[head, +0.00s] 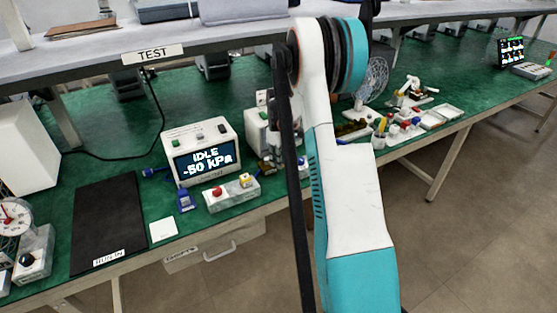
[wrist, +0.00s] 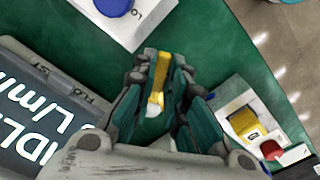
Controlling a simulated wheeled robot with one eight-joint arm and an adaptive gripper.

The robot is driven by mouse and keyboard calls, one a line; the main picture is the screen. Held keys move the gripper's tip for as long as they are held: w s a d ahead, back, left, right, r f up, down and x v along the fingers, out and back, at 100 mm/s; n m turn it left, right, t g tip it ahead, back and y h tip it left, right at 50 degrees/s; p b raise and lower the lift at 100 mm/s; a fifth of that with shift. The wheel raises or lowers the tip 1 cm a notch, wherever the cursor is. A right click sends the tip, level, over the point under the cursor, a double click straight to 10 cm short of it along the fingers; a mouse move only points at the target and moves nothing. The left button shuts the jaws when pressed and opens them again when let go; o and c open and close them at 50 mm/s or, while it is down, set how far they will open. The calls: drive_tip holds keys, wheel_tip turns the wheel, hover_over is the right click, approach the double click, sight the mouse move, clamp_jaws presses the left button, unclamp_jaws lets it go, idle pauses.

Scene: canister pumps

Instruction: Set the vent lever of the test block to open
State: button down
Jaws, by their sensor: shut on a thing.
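The test block (head: 232,193) is a pale block in front of the display box, with a red knob (head: 217,191) and a yellow part (head: 246,181) on top. In the wrist view, a pale block with a yellow part (wrist: 243,122) and a red knob (wrist: 271,150) lies right of the fingers, apart from them. My gripper (wrist: 165,105) is shut on a narrow yellow piece (wrist: 160,70) with a pale end. What this piece belongs to is hard to tell. In the head view my gripper (head: 275,150) is partly hidden by my arm. The lever's setting is too small to read.
The display box (head: 203,150) reads IDLE, -50 kPa. Another box with a screen (wrist: 45,115) is close left of the fingers. A white block with a blue knob (wrist: 113,5) is beyond them. A black mat (head: 108,220) lies at left; several small items stand at right.

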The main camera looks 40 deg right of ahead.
drive_tip(key=shift+a, duration=0.1)
drive_tip(key=m, duration=0.1)
drive_tip(key=a+m, duration=0.1)
drive_tip(key=m, duration=0.1)
drive_tip(key=shift+s+a+m, duration=0.1)
drive_tip(key=shift+a+m, duration=0.15)
drive_tip(key=shift+m, duration=0.05)
drive_tip(key=a+m, duration=0.1)
drive_tip(key=m, duration=0.1)
drive_tip(key=shift+a+m, duration=0.1)
drive_tip(key=shift+m, duration=0.2)
drive_tip(key=m, duration=0.1)
drive_tip(key=a+m, duration=0.1)
drive_tip(key=shift+w+m, duration=0.3)
drive_tip(key=shift+w+a+m+p, duration=0.15)
drive_tip(key=shift+w+a+m, duration=0.15)
drive_tip(key=shift+m, duration=0.5)
drive_tip(key=shift+w+a+m+p, duration=0.15)
drive_tip(key=shift+a+m, duration=0.1)
drive_tip(key=shift+m, duration=0.55)
drive_tip(key=c, duration=1.6)
unclamp_jaws()
